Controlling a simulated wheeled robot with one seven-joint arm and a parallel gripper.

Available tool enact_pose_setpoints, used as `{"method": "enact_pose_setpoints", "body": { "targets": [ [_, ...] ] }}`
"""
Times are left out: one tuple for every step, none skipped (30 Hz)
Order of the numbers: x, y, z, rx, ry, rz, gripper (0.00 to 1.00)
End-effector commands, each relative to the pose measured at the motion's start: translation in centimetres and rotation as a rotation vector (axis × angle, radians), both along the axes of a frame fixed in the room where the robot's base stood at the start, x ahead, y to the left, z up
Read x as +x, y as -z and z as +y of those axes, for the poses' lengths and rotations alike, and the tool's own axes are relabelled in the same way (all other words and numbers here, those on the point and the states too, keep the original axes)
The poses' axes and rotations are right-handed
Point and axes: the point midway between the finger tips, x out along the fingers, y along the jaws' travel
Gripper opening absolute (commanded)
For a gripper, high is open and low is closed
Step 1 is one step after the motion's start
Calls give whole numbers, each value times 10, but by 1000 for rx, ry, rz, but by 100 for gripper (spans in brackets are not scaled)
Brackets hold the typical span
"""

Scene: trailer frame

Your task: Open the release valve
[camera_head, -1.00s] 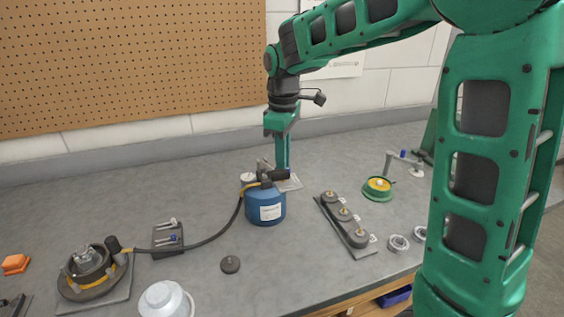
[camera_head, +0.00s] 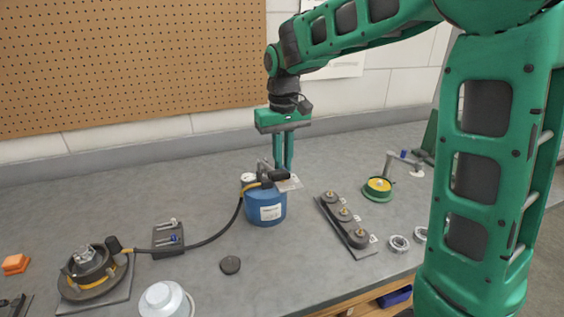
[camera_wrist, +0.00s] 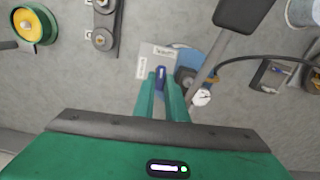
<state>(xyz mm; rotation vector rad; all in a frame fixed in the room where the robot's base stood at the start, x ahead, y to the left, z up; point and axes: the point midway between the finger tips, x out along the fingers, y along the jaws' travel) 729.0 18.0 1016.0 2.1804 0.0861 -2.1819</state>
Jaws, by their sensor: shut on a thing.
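The blue canister (camera_head: 266,209) stands upright mid-table, with a black pump handle (camera_head: 273,176) and a hose at its top. Its blue body and round gauge (camera_wrist: 202,97) also show in the wrist view. My gripper (camera_head: 283,166) points down behind the canister top. In the wrist view its two green fingers (camera_wrist: 161,78) are shut on a small blue valve lever (camera_wrist: 160,72). A pale labelled plate (camera_wrist: 152,58) lies around the lever; its print is too small to read. In the head view the lever is hidden behind the handle and fingers.
A black hose (camera_head: 212,238) runs left to a round clamped fitting (camera_head: 90,265). A pulley plate (camera_head: 345,224) and a yellow-green reel (camera_head: 378,188) stand to the right. A pegboard wall (camera_head: 130,60) rises behind. Bare table lies between canister and wall.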

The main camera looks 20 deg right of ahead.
Motion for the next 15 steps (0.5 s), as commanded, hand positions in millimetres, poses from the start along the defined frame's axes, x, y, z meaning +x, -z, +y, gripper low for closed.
{"method": "enact_pose_setpoints", "body": {
  "targets": [
    [3, -2, -1, 1, 20, -11, 0],
    [3, -2, -1, 1, 30, -10, 0],
    [3, -2, -1, 1, 42, -10, 0],
    [3, -2, 0, 1, 49, -10, 0],
    [3, -2, 0, 1, 56, -10, 0],
    [3, -2, -1, 1, 64, -10, 0],
    [3, -2, 0, 1, 69, -10, 0],
    [3, -2, 0, 2, 72, -10, 0],
    [3, -2, 0, 2, 76, -10, 0],
    [3, -2, 0, 2, 78, -10, 0],
    [3, -2, 0, 2, 80, -10, 0],
    [3, -2, 0, 2, 81, -10, 0],
    [3, -2, 0, 2, 82, -10, 0],
    [3, -2, 0, 2, 82, -10, 0],
    [3, -2, 0, 2, 82, -10, 0]
  ]
}}
